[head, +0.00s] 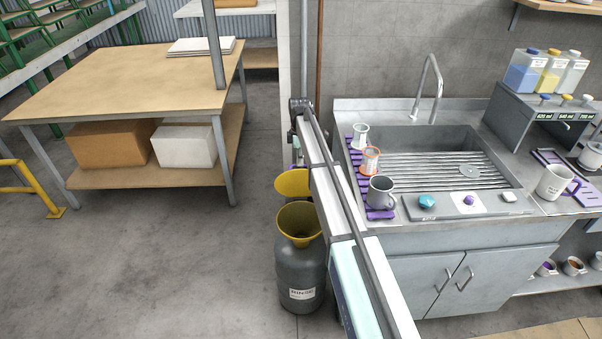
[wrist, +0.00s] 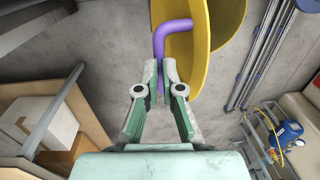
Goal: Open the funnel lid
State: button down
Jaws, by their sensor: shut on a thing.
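The yellow funnel (head: 301,240) sits in the top of a grey drum (head: 300,270) with a rinse label. Its yellow lid (head: 292,183) stands raised and tilted up at the back of the funnel, so the funnel's mouth shows open. In the wrist view the lid (wrist: 185,48) fills the top centre, with a bent purple handle (wrist: 172,26) on it. My gripper (wrist: 159,68) is shut on the handle's lower end, between its fingertips. In the head view my arm hides the gripper and the handle.
A steel sink (head: 440,145) with mugs on a purple rack (head: 380,214) stands right of my arm. A wooden table (head: 130,80) with boxes on its lower shelf stands at left. The floor left of the drum is clear. A blue machine (wrist: 290,132) shows at right in the wrist view.

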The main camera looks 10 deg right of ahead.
jog(key=w+f+b, duration=0.1)
jog(key=w+f, duration=0.1)
jog(key=w, duration=0.2)
jog(key=w+d+f+b, duration=0.1)
jog(key=w+f, duration=0.1)
jog(key=w, duration=0.3)
jog(key=shift+w+f, duration=0.2)
jog(key=shift+f, duration=0.15)
jog(key=shift+w, duration=0.1)
jog(key=c, duration=1.8)
grip_release()
jog(key=o, duration=0.5)
jog(key=shift+o, duration=0.5)
jog(key=shift+w+f, duration=0.2)
jog(key=shift+s, duration=0.1)
notch_tip(320, 180, up, 14)
jog(key=w, duration=0.1)
jog(key=shift+w, duration=0.3)
